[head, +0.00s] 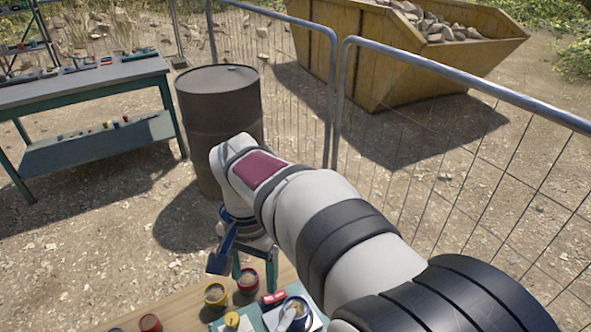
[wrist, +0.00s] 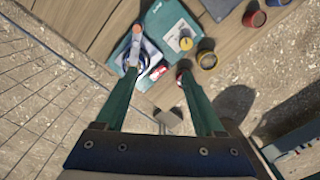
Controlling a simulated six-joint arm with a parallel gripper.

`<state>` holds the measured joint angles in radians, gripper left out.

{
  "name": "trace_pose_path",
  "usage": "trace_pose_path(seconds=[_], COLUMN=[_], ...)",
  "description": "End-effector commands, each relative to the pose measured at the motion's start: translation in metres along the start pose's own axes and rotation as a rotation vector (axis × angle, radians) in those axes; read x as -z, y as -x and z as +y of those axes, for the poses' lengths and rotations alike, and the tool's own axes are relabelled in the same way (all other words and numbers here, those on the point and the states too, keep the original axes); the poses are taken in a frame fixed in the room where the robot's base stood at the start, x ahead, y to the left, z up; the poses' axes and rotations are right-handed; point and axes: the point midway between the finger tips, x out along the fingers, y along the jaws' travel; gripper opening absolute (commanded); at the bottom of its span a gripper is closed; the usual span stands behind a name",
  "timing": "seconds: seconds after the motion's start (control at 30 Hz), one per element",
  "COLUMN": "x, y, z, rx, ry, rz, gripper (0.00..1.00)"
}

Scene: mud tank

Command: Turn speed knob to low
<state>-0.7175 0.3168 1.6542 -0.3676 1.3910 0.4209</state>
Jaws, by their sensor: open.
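My gripper (wrist: 159,74) is open and empty above the bench; its two green fingers also show in the head view (head: 254,264). A round yellow knob-like part (wrist: 185,43) sits on a teal panel (wrist: 163,18), just beyond the right fingertip. It also shows at the bottom of the head view (head: 232,320). I cannot read any mark or pointer on it, so its setting cannot be told. A small red part (wrist: 157,73) shows between the fingertips.
A yellow pot (head: 215,294) and a red pot (head: 247,280) stand on the wooden bench (head: 180,303) close to the fingers. Another red pot (head: 150,322) is further left. A dark barrel (head: 220,110), a wire fence (head: 450,150) and a yellow skip (head: 400,55) are beyond.

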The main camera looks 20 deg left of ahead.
Motion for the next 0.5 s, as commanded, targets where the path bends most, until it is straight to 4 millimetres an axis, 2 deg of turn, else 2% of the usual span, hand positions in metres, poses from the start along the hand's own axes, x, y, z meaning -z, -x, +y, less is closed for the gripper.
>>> trace_pose_path(seconds=[0.03, 0.1, 0.13, 0.27, 0.5], x=[-0.004, -0.009, -0.010, -0.011, -0.010], y=[-0.011, -0.020, -0.023, -0.040, -0.109], z=[-0.030, -0.056, -0.062, -0.068, -0.065], rx=[-0.010, -0.015, -0.015, -0.018, -0.019], ry=[0.037, 0.062, 0.068, 0.073, 0.071], rz=[0.007, 0.016, 0.019, 0.021, 0.018], gripper=[0.70, 0.70, 0.70, 0.70, 0.70])
